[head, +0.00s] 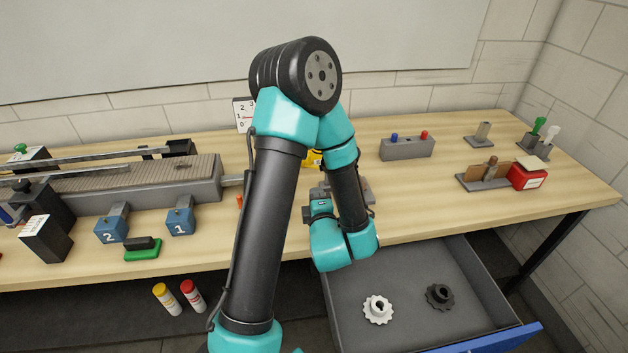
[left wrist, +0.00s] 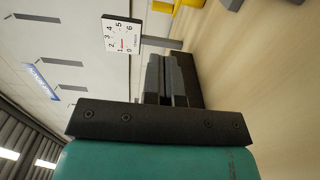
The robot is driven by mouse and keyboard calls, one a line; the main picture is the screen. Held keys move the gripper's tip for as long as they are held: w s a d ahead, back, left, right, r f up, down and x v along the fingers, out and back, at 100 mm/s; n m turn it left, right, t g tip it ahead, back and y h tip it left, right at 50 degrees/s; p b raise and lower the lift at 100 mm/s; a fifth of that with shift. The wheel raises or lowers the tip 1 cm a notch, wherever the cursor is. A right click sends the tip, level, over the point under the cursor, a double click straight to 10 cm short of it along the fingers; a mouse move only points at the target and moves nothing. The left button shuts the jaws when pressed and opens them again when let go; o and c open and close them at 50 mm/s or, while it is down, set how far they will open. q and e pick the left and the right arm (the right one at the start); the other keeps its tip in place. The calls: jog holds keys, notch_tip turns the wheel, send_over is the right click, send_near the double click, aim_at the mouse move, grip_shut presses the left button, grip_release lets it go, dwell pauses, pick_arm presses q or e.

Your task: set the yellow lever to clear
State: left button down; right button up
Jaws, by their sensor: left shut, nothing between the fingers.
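A yellow part (head: 312,158) shows beside my left arm in the head view, mostly hidden behind it. A yellow piece (left wrist: 164,5) also shows at the top edge of the left wrist view. I cannot tell the lever's handle or its setting from either view. My left gripper (head: 321,190) is over the front middle of the bench, partly hidden by its own wrist. In the left wrist view its fingers (left wrist: 168,80) are shut together with nothing between them, apart from the yellow piece. My right gripper is not in view.
A white dial (left wrist: 122,34) stands at the back. Blue blocks (head: 180,221) and a green-based stamp (head: 142,249) are left of my arm. A grey button box (head: 407,148) and a red box (head: 528,175) are right. An open drawer (head: 400,283) holds two gears.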

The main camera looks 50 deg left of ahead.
pick_arm(q)
jog(key=x, duration=1.3)
jog(key=shift+w+a, duration=0.2)
